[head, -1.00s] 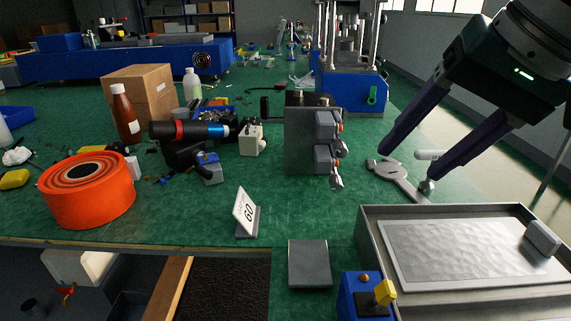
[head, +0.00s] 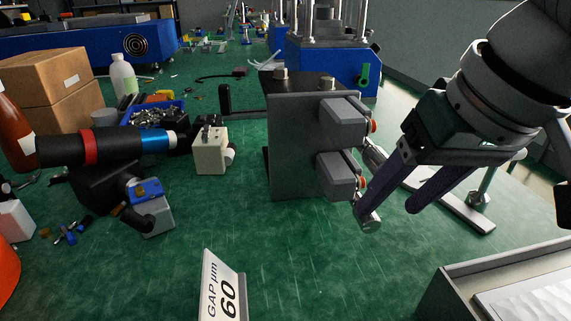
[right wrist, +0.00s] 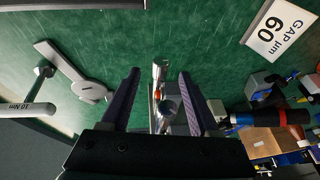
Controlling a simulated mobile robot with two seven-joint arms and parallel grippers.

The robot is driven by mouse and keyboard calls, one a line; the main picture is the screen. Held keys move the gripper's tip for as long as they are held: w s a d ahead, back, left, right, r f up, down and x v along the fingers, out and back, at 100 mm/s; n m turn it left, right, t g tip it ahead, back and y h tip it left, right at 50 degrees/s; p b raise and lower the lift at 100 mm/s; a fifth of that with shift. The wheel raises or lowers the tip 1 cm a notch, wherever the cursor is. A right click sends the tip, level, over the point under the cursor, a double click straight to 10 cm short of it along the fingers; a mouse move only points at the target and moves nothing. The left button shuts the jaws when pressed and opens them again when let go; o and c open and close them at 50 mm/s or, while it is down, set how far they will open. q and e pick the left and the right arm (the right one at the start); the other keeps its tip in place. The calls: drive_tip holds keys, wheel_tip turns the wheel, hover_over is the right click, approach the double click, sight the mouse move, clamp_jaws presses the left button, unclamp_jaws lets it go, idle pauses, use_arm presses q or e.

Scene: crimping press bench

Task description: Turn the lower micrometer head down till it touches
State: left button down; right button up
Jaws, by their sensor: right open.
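The grey press block (head: 295,150) stands upright mid-bench with two grey housings on its right side. The lower micrometer head (head: 369,222) is a silver barrel with a red ring, pointing right and toward me out of the lower housing (head: 338,176). The upper head (head: 374,152) sits above it, partly hidden by a finger. My right gripper (head: 388,207) is open, one dark finger overlapping the lower head in the head view. In the right wrist view, a silver barrel (right wrist: 160,70) lies between the spread fingertips; contact cannot be told. My left gripper is not in view.
A card reading "GAP µm 60" (head: 222,290) stands in front of the press block. A metal tray (head: 450,275) is at the lower right. A flat grey tool (head: 455,208) lies behind my right gripper. A black-and-blue tube (head: 115,146) lies left.

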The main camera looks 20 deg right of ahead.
sight(375, 218)
drive_tip(key=shift+b+x, duration=0.3)
drive_tip(key=shift+x, duration=2)
clamp_jaws()
